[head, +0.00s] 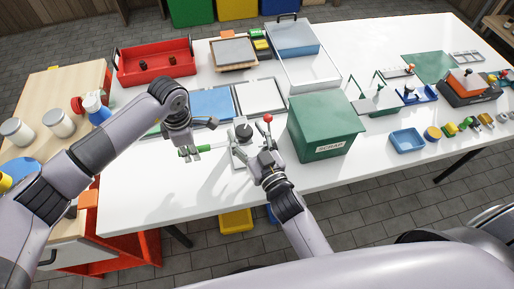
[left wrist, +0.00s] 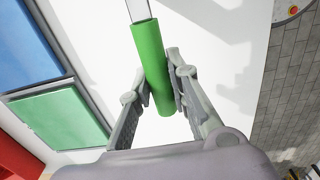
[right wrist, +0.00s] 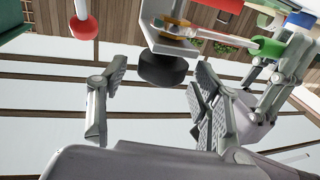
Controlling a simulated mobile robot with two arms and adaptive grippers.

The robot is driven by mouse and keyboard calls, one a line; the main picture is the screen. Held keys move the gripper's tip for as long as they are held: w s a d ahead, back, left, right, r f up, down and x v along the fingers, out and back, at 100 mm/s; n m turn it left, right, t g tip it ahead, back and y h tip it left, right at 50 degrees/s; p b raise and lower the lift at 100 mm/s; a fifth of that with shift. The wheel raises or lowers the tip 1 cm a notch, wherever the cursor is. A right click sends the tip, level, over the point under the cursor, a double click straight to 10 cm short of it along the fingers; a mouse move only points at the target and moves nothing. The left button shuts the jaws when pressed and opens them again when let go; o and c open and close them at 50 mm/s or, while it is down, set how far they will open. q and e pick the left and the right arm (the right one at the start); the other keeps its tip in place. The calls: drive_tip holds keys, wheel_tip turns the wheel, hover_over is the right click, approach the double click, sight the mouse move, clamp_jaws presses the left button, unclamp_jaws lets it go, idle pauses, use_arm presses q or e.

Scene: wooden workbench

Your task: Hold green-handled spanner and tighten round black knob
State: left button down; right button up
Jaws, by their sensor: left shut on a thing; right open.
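The green-handled spanner (left wrist: 149,55) is between the fingers of my left gripper (left wrist: 158,80), which is shut on its handle. In the head view my left gripper (head: 190,154) is left of the metal fixture (head: 239,155). In the right wrist view the green handle (right wrist: 268,47) shows, its metal shank reaching toward a brass-coloured nut (right wrist: 176,28); I cannot tell whether the jaw is fully seated. The round black knob (right wrist: 163,69) is on the fixture next to the nut. My right gripper (right wrist: 150,110) is open, its fingers apart, with the knob beyond them and not gripped.
A red-balled lever (head: 267,118) rises by the fixture; its ball also shows in the right wrist view (right wrist: 83,28). The green scrap bin (head: 325,125) stands close to the right of my right gripper. Blue and green panels lie behind. The front left of the white table (head: 135,205) is clear.

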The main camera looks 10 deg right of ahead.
drive_tip(key=v, duration=1)
